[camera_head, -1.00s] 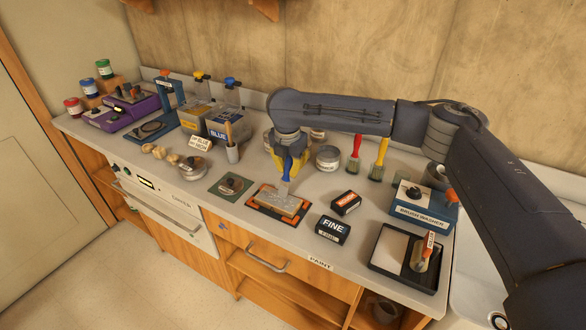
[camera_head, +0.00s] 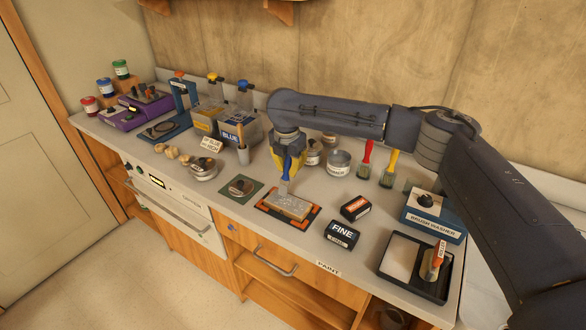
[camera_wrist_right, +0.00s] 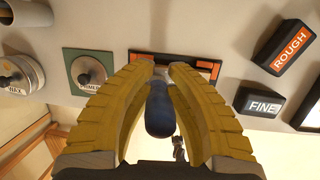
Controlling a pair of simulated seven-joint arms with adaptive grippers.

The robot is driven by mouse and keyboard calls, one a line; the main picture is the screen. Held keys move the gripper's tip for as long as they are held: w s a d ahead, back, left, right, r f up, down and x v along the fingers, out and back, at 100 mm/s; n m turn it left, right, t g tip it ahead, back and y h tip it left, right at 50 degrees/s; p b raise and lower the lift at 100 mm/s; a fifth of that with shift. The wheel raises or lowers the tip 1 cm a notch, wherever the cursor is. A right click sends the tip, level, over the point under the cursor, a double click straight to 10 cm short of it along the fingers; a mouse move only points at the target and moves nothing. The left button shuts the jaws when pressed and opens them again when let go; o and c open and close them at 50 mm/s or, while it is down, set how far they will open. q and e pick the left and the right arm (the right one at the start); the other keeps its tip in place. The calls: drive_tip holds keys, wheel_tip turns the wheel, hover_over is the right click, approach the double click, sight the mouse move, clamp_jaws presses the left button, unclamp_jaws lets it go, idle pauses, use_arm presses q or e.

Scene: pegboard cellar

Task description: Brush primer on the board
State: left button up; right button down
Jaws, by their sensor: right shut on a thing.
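The board (camera_head: 289,206) lies flat on an orange and black mat (camera_head: 268,205) near the counter's front. Its top is mottled pale grey and tan. My right gripper (camera_head: 288,175) is above the board, shut on a blue-handled brush (camera_head: 285,186) that points down, its bristle end at the board's left part. In the right wrist view the yellow fingers flank the blue handle (camera_wrist_right: 160,110), which hides most of the board. The primer tin (camera_head: 241,185), labelled PRIMER in the right wrist view (camera_wrist_right: 88,72), sits on a green mat left of the board. My left gripper is not in view.
Sanding blocks marked ROUGH (camera_head: 355,208) and FINE (camera_head: 342,235) lie right of the board. A black tray (camera_head: 440,284) and the brush washer (camera_head: 433,214) stand farther right. Red (camera_head: 366,157) and yellow (camera_head: 391,165) brushes stand behind. A wax tin (camera_head: 203,167) is at left.

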drive_tip(key=s+d, duration=0.6)
drive_tip(key=d, duration=0.2)
idle(3.9)
drive_tip(key=shift+r, duration=0.4)
wheel_tip(320, 180, up, 7)
idle(0.9)
idle(0.6)
